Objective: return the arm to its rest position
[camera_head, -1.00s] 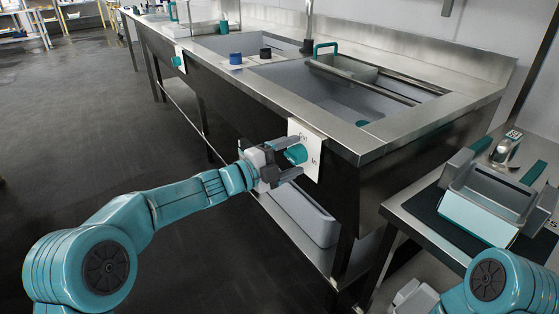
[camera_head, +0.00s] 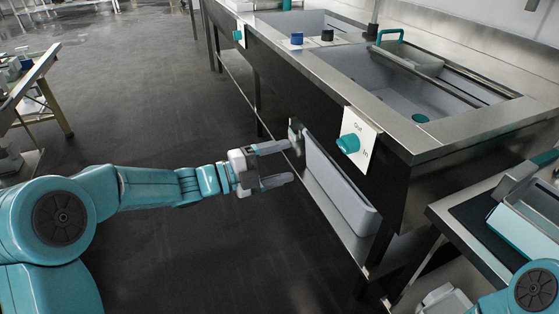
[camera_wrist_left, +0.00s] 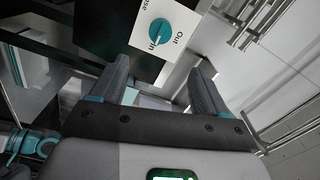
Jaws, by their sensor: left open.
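My left gripper (camera_head: 284,165) is open and empty in the head view, in front of the sink bench and to the left of the knob. The teal knob (camera_head: 348,144) sits on a white plate (camera_head: 361,135) marked "Out" and "In" on the bench's dark front panel. In the left wrist view the open fingers (camera_wrist_left: 158,88) point toward the panel, and the knob (camera_wrist_left: 161,31) shows beyond them, apart from them.
The sink bench (camera_head: 460,133) runs along the right, with a grey tub (camera_head: 338,190) on its lower shelf. A side table (camera_head: 460,232) with a metal container (camera_head: 527,232) stands at the right. A wooden-legged table (camera_head: 40,82) is at far left. The floor (camera_head: 130,100) is clear.

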